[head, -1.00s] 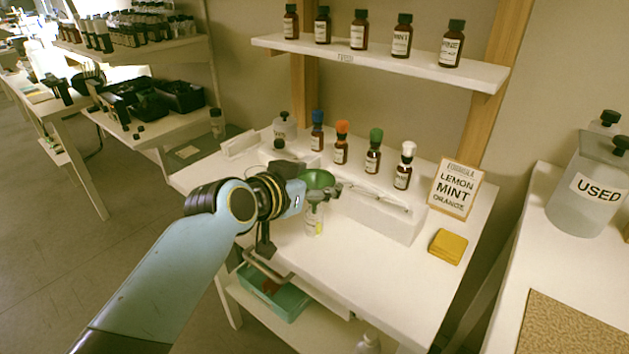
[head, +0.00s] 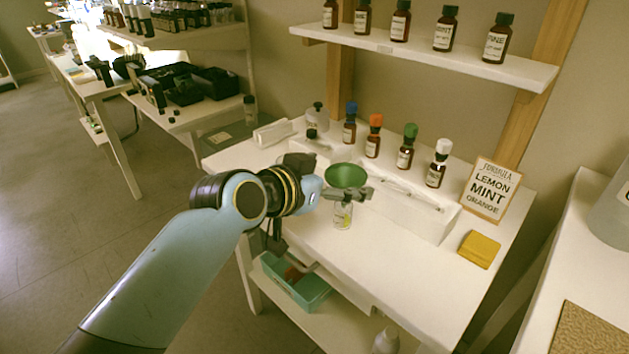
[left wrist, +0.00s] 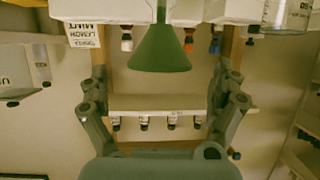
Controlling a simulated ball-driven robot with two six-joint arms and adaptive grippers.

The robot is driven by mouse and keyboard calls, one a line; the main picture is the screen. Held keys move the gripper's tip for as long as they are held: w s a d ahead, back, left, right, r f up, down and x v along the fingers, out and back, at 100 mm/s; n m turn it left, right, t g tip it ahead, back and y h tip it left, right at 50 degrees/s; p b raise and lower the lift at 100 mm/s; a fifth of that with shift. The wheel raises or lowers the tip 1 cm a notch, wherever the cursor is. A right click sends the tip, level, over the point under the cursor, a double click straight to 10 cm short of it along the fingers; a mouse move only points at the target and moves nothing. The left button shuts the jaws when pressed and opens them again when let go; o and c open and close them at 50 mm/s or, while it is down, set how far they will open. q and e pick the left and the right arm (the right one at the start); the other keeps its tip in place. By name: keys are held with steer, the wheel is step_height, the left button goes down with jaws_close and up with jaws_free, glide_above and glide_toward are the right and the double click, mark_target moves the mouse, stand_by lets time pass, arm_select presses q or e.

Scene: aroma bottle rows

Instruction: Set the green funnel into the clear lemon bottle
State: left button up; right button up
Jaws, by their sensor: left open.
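The green funnel (head: 346,175) is upright, wide mouth up, directly above the small clear bottle (head: 343,215) on the white table. In the head view my left gripper (head: 347,193) is at the funnel's lower part and hides the bottle's neck, so I cannot tell how far the spout is inside. The left wrist view appears upside down; there the funnel (left wrist: 160,52) stands between the spread fingers of my left gripper (left wrist: 160,76), with clear gaps on both sides. The left gripper is open. My right gripper is not in view.
Brown bottles with coloured caps, such as the green-capped one (head: 406,152), stand along a white riser (head: 425,218) behind the bottle. A formula card (head: 490,190) and yellow sponge (head: 479,249) are to the right. A shelf (head: 430,62) hangs above. The table front is clear.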

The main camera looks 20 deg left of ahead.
arm_select(q)
steer(key=v, duration=0.8)
steer(key=shift+f, duration=0.1)
steer(key=s+a+f+g+y+b, duration=0.15)
steer(key=s+f, duration=0.25)
steer(key=f, duration=0.7)
steer(key=s+a+f+n+g, duration=0.1)
steer(key=s+a+f+g, duration=0.3)
steer(key=f, duration=0.8)
steer(key=s+f+g+y+b, duration=0.1)
steer(key=s+f, duration=0.4)
steer(key=f, duration=0.6)
steer(key=s+a+f+g, duration=0.1)
steer(key=s+a+f, duration=0.1)
steer(key=s+f, duration=0.4)
steer(key=s+a+f+n+g+y+b, duration=0.1)
steer(key=s+f, duration=0.4)
steer(key=s, duration=0.8)
steer(key=s+a+f+g+y, duration=0.1)
steer(key=s+a+f+g, duration=0.2)
steer(key=s+f, duration=0.3)
steer(key=s, duration=0.4)
steer(key=shift+s+f+n, duration=0.25)
steer(key=shift+f+n, duration=0.05)
steer(key=shift+n, duration=0.1)
